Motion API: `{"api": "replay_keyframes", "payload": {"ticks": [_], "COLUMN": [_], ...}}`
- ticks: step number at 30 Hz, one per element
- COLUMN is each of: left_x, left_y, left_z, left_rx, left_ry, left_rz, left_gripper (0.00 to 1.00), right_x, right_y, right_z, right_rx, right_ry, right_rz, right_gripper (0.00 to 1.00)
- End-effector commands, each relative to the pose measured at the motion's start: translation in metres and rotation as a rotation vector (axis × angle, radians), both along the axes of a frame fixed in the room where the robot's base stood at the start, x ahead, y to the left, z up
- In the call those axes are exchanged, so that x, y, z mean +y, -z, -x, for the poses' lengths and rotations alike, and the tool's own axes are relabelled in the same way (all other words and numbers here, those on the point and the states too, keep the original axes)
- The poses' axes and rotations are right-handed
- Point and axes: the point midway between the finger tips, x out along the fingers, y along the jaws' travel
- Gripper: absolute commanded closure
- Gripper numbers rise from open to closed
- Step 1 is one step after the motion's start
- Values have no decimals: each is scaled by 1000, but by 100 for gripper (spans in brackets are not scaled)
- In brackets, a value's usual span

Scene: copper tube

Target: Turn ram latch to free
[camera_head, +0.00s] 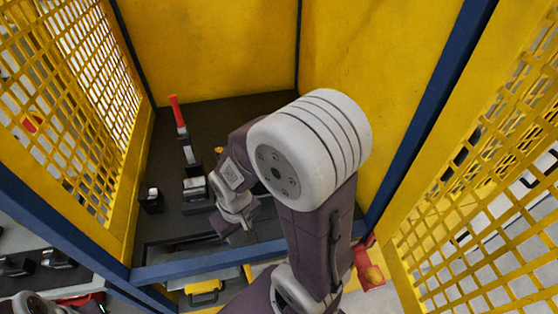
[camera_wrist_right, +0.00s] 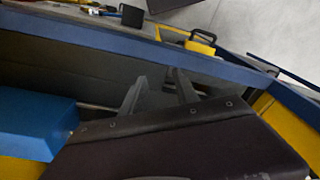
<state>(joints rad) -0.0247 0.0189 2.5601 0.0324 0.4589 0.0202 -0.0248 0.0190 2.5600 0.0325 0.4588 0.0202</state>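A lever with a red grip (camera_head: 178,112) stands inside the yellow cage, its grey bar running down to a small dark and metal block (camera_head: 195,188). I cannot tell which part is the ram latch. My right gripper (camera_head: 242,237) is low in the cage, right of and nearer than that block, partly hidden by my arm. In the right wrist view its two grey fingers (camera_wrist_right: 160,84) stand apart with nothing seen between them, over a dark floor near a blue rail. No contact with the lever shows.
A small black block (camera_head: 151,201) stands left of the lever base. Yellow mesh panels (camera_head: 75,95) and a blue front rail (camera_head: 210,263) bound the cage. A blue block (camera_wrist_right: 35,122) lies left in the wrist view. A yellow case (camera_head: 204,293) sits outside, beyond the rail.

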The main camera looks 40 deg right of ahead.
Motion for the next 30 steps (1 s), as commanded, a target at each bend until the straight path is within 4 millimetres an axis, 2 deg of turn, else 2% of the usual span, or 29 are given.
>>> {"api": "replay_keyframes", "payload": {"ticks": [2, 11, 17, 22, 25, 28, 30], "left_x": [0, 0, 0, 0, 0, 0, 0], "left_y": [0, 0, 0, -5, -20, -48, -70], "left_z": [0, 0, 0, 0, 0, 0, 0], "left_rx": [0, 0, 0, 0, 0, 0, -1], "left_ry": [0, 0, 0, 0, 0, 0, 0], "left_rz": [0, 0, 0, 0, 0, 0, 0], "left_gripper": [64, 64, 64, 64, 64, 64, 64], "right_x": [0, 0, 0, -2, -15, -48, -83], "right_y": [0, 0, -12, -32, -57, -91, -108], "right_z": [0, 6, -8, -41, -74, -120, -147], "right_rx": [0, 35, 31, 22, 20, 23, 25], "right_ry": [7, 234, 476, 783, 1068, 1464, 1712], "right_rz": [-1, -20, -44, -76, -100, -125, -134], "right_gripper": [64, 64, 64, 64, 64, 64, 64]}}
